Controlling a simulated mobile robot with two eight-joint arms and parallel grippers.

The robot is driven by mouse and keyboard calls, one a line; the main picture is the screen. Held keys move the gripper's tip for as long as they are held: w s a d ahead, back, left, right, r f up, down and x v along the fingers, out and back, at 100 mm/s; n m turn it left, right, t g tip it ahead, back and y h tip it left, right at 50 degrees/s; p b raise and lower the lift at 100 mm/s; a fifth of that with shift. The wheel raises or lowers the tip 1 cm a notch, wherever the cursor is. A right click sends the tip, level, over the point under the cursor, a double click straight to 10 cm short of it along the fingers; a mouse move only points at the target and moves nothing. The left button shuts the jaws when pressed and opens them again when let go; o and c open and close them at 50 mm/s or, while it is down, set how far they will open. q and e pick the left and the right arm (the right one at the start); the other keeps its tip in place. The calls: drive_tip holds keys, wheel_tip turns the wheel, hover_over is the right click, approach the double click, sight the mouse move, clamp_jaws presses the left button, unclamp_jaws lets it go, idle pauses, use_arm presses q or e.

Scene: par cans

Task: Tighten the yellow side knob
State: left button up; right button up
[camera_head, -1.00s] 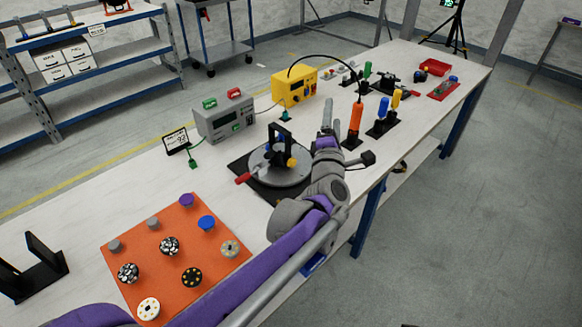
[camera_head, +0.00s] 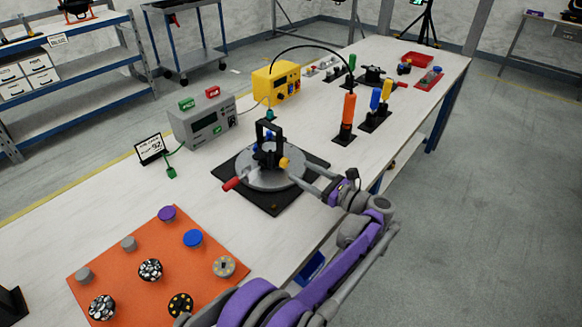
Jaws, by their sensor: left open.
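The yellow side knob (camera_head: 284,163) sticks out from the right side of a black upright frame (camera_head: 276,141). The frame stands on a round grey turntable (camera_head: 262,180) with a red handle (camera_head: 231,184), on a black base plate. My left gripper (camera_head: 297,172) is open, and its two fingers point left toward the knob. One fingertip appears at or very close to the knob; I cannot tell whether it touches. The other finger is lower, over the turntable's right edge. My right gripper is not in view.
A grey meter box (camera_head: 205,122) and a yellow box (camera_head: 277,83) stand behind the turntable. An orange screwdriver (camera_head: 348,112) stands upright to the right, with a black cable arching over to it.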

sight(286, 163)
use_arm(q)
drive_tip(key=x, duration=0.5)
drive_tip(key=shift+w+a, duration=0.1)
drive_tip(key=shift+a, duration=0.05)
clamp_jaws()
